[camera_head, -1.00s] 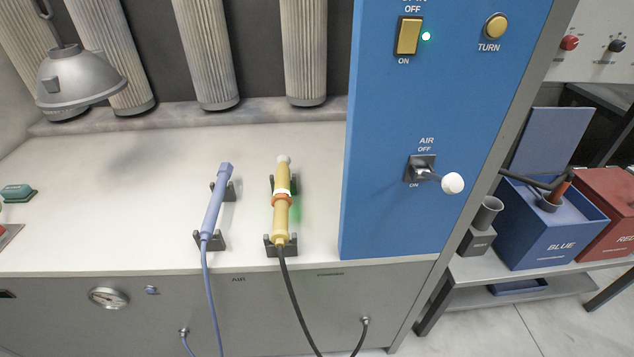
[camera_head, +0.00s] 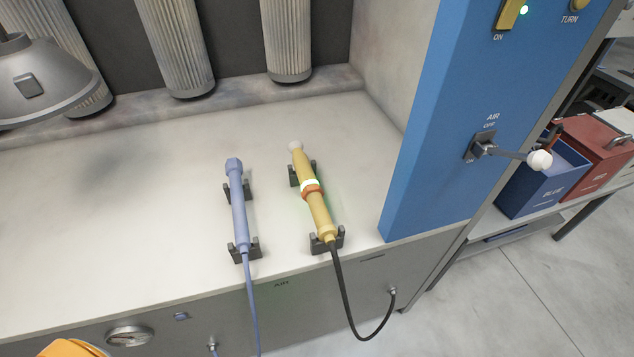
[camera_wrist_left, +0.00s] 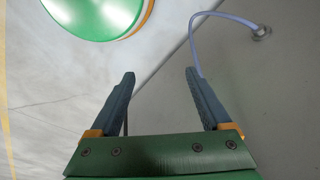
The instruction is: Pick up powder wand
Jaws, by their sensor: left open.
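The yellow wand (camera_head: 319,210), which I take for the powder wand, lies on two dark cradles on the white bench in the head view. It has a pale round tip, a glowing band and an orange ring. A black hose (camera_head: 339,285) runs from its near end over the bench edge. A blue wand (camera_head: 238,210) lies in similar cradles to its left. My left gripper (camera_wrist_left: 160,75) is open in the wrist view, with nothing seen held between its fingers. Neither wand body shows there. My right gripper is not in view.
A blue panel (camera_head: 430,130) with an air lever (camera_head: 500,153) stands right of the wands. A grey hanging lamp (camera_head: 40,85) is at upper left. A blue hose (camera_wrist_left: 225,17) loops near the left fingers. The bench (camera_head: 120,220) left of the wands is clear.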

